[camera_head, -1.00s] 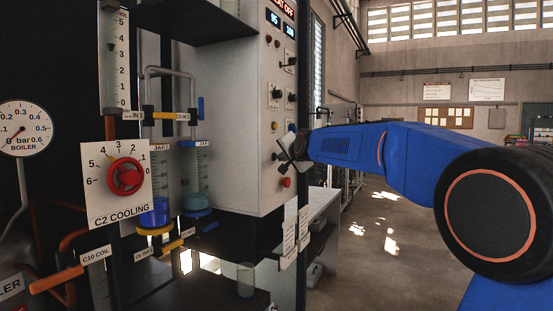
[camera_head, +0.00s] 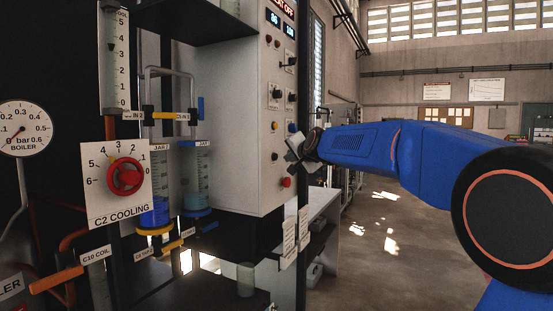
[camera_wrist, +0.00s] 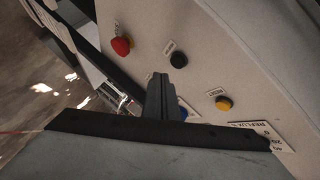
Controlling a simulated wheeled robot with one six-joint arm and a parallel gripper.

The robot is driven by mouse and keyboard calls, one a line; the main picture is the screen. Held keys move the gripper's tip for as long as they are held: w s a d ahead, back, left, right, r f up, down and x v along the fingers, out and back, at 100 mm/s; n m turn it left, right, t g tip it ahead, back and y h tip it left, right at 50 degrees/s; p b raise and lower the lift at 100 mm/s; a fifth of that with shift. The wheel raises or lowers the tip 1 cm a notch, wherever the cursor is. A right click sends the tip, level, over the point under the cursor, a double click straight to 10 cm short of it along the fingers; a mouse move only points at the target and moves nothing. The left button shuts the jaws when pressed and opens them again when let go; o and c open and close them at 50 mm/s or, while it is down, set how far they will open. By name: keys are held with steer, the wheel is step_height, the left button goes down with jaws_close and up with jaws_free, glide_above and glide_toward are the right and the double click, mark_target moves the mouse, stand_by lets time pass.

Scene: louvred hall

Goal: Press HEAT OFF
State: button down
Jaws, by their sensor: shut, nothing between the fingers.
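The pale control panel (camera_head: 240,130) carries several small buttons. A red button (camera_head: 286,182) is at its lower right, with a black button (camera_head: 274,157) above it. My gripper (camera_head: 292,156) is shut and empty, close in front of the panel. In the wrist view the gripper (camera_wrist: 161,78) lies beside the black button (camera_wrist: 179,60), with the red button (camera_wrist: 121,46) farther left. A yellow button (camera_wrist: 223,103) is to the right, and a blue button (camera_wrist: 184,113) is partly hidden behind the fingers. The small labels are mostly unreadable; contact cannot be told.
A C2 COOLING dial (camera_head: 126,177) and glass jars (camera_head: 195,178) stand left of the panel. A dark upright post (camera_head: 302,245) with tags and a white bench (camera_head: 322,205) are below the gripper. Open floor (camera_head: 390,250) lies to the right.

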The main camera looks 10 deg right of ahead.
steer(key=s+d, duration=0.2)
steer(key=d, duration=0.1)
steer(key=shift+s, duration=0.15)
stand_by(0.7)
